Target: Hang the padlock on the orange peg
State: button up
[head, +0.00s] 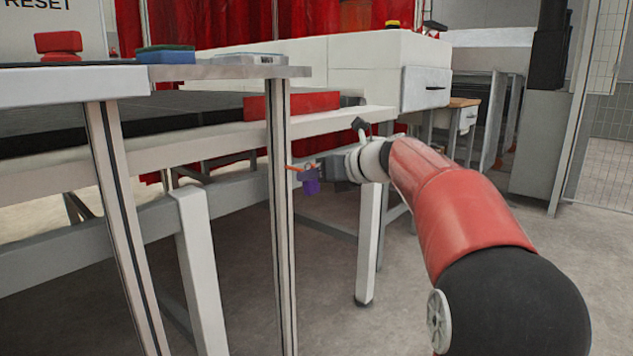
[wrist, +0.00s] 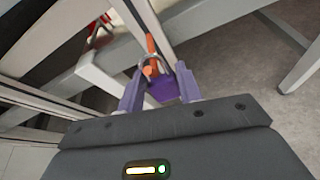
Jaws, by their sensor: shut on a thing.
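The purple padlock (head: 311,188) hangs at the tips of my gripper (head: 310,173), beside the aluminium post. In the wrist view its purple body (wrist: 163,90) sits between the two fingers of my gripper (wrist: 161,88), which is shut on it. The grey shackle (wrist: 139,76) points away from my gripper, toward the post. The orange peg (wrist: 151,44) sticks out from the post; it also shows in the head view (head: 292,168). Orange shows at and inside the shackle loop, so the two overlap; I cannot tell for sure whether the peg passes through it.
The aluminium post (head: 281,230) carries the grey tabletop (head: 225,72) above my gripper. A white rail (head: 340,119) runs behind, and a white leg (head: 369,240) stands below my arm. Open floor (head: 420,310) lies to the right.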

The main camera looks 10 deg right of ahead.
jog(key=shift+f, duration=0.15)
jog(key=shift+w+a+f+t+y+b, duration=0.25)
jog(key=shift+w+a+t+b, duration=0.15)
jog(key=shift+b, duration=0.45)
jog(key=shift+w+a+f+t+y+b, duration=0.15)
jog(key=shift+w+t+y+b, duration=0.25)
jog(key=shift+b, duration=0.4)
jog(key=shift+w+a, duration=0.3)
jog(key=shift+w, duration=0.1)
jog(key=shift+f, duration=0.1)
jog(key=o, duration=1.1)
jog(key=shift+c, duration=0.2)
